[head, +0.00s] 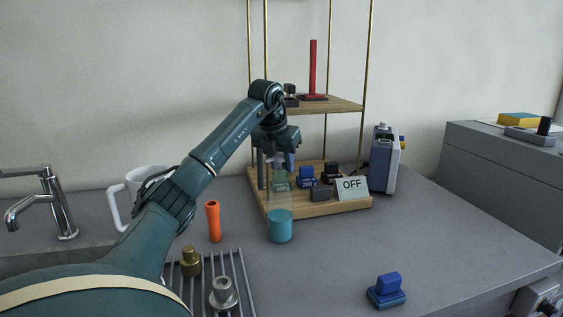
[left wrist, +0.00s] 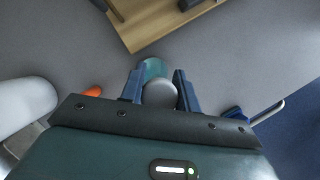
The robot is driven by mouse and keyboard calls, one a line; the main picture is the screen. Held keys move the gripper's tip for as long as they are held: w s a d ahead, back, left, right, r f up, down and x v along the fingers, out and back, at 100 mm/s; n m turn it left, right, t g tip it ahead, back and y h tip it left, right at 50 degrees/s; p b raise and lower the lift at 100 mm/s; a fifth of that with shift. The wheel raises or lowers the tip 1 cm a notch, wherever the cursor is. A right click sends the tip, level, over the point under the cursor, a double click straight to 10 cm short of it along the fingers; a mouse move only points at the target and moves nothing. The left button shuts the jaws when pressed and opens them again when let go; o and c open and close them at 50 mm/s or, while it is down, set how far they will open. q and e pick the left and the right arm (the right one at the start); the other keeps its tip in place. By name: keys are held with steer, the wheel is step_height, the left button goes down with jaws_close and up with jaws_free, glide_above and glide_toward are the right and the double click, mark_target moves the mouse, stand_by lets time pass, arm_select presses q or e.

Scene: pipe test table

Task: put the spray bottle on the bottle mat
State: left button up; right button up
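The spray bottle (head: 280,226) seems to be the clear, upright bottle with teal liquid in its lower part, at the front edge of the wooden shelf base. My left gripper (head: 278,160) reaches down over its top from above. In the left wrist view the bottle's round grey top (left wrist: 159,95) lies between the two blue fingers (left wrist: 159,82), with teal behind it. The fingers are close on both sides of the top; whether they press on it I cannot tell. I cannot make out a bottle mat. My right gripper is not in view.
A wooden shelf (head: 325,207) with small blocks and an OFF sign (head: 352,187) stands behind. An orange cylinder (head: 213,221), a metal rack (head: 243,272) and a white mug (head: 145,183) are left. A blue block (head: 386,291) is front right. The counter's middle right is clear.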

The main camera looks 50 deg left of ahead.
arm_select(q)
steer(key=o, duration=0.4)
steer(key=shift+o, duration=0.2)
steer(key=shift+r, duration=0.1)
